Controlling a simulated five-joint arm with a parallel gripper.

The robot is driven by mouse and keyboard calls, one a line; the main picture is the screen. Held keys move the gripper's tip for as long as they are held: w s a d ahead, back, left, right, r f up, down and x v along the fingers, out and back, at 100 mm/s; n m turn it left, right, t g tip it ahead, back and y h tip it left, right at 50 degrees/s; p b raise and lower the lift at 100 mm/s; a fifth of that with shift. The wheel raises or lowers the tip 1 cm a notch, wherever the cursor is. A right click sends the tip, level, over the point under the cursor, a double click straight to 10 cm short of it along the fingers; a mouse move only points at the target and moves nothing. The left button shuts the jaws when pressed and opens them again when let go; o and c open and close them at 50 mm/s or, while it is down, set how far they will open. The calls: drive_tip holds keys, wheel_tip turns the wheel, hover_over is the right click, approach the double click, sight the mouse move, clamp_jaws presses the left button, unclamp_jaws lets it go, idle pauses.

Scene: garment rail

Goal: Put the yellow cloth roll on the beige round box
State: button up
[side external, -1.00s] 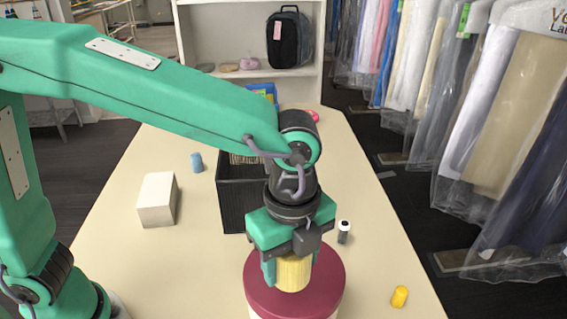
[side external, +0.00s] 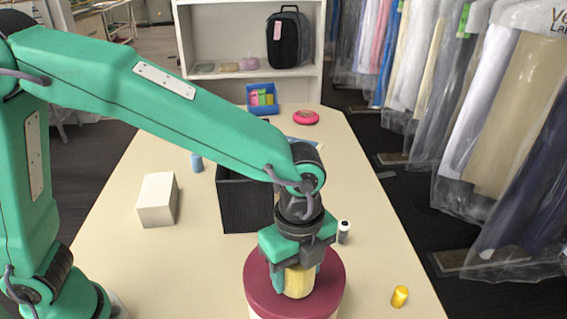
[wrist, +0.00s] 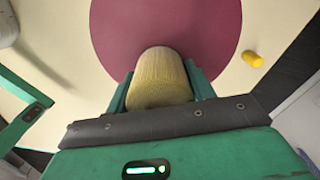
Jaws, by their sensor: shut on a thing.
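My gripper (side external: 298,272) points straight down and is shut on the yellow cloth roll (side external: 299,286), which stands upright between the fingers. The round box has a dark red lid (side external: 330,283); only a thin strip of its pale side shows at the bottom of the picture. The roll is over the middle of the lid, its lower end at or very near the lid's surface; I cannot tell if it touches. In the wrist view the roll (wrist: 161,72) sits between both fingers, with the red lid (wrist: 215,40) behind it.
A black bin (side external: 240,205) stands just behind the box. A white block (side external: 157,200) and a blue piece (side external: 196,162) lie to the left. A small black-and-white bottle (side external: 344,232) and a small yellow piece (side external: 400,296) are to the right. A blue tray (side external: 262,101) is at the back.

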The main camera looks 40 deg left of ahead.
drive_tip(key=shift+f, duration=0.15)
drive_tip(key=o, duration=1)
wheel_tip(320, 180, up, 12)
drive_tip(key=shift+r, duration=0.15)
idle(0.8)
drive_tip(key=s+a+n+t, duration=0.2)
drive_tip(key=a+n, duration=0.5)
drive_tip(key=a, duration=0.2)
drive_tip(key=s+a+f+n+t, duration=0.1)
drive_tip(key=s+a+n, duration=0.2)
drive_tip(key=a+n, duration=0.4)
drive_tip(key=s+a+f+n+t, duration=0.1)
drive_tip(key=s+a+n+t, duration=0.1)
drive_tip(key=a+n, duration=0.5)
drive_tip(key=shift+s+a+n+t, duration=0.15)
drive_tip(key=shift+a, duration=1)
drive_tip(key=shift+s+a+n+t, duration=0.15)
drive_tip(key=shift+a, duration=0.95)
